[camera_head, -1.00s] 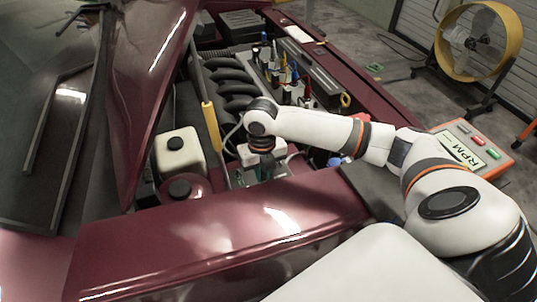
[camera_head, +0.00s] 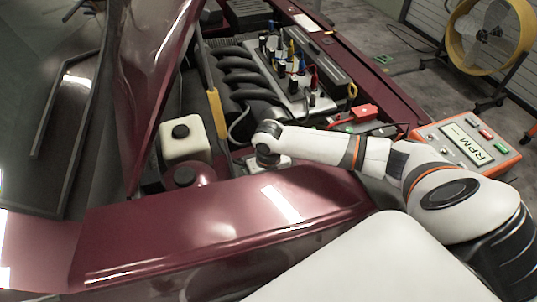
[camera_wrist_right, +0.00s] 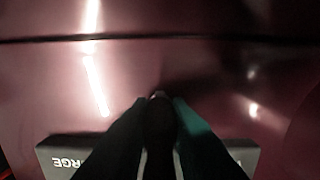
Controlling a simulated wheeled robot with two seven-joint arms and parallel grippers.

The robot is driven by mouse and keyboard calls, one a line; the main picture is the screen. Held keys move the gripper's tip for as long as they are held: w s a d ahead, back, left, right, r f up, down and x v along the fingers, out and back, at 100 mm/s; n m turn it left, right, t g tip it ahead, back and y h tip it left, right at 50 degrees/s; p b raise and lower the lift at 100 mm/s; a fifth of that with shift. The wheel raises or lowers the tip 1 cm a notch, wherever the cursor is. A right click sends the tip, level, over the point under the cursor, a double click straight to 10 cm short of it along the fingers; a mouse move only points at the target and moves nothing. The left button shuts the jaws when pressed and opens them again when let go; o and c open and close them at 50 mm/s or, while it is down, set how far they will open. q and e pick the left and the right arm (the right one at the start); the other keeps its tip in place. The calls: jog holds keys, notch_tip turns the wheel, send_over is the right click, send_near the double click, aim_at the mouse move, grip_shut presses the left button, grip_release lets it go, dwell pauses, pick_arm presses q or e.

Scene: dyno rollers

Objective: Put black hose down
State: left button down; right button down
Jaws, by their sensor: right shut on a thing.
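In the right wrist view, my right gripper (camera_wrist_right: 160,100) is shut on a narrow dark thing, the black hose (camera_wrist_right: 158,135), seen end-on between a dark finger and a greenish finger. Most of the hose is hidden. In the head view, my right wrist hangs over the front edge of the open engine bay, beside a white box. The fingers and hose cannot be made out there. My left gripper is not in view.
The maroon front panel (camera_head: 215,225) lies just in front of my right wrist. A white reservoir (camera_head: 185,140) and yellow-sleeved rod (camera_head: 215,112) stand to the left. The engine (camera_head: 285,85) is behind. An RPM box (camera_head: 465,143) sits at right.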

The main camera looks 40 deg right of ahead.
jog(key=c, duration=1.4)
grip_release()
jog(key=shift+f, duration=0.15)
jog(key=shift+o, duration=0.2)
notch_tip(320, 180, up, 12)
jog(key=shift+r, duration=0.2)
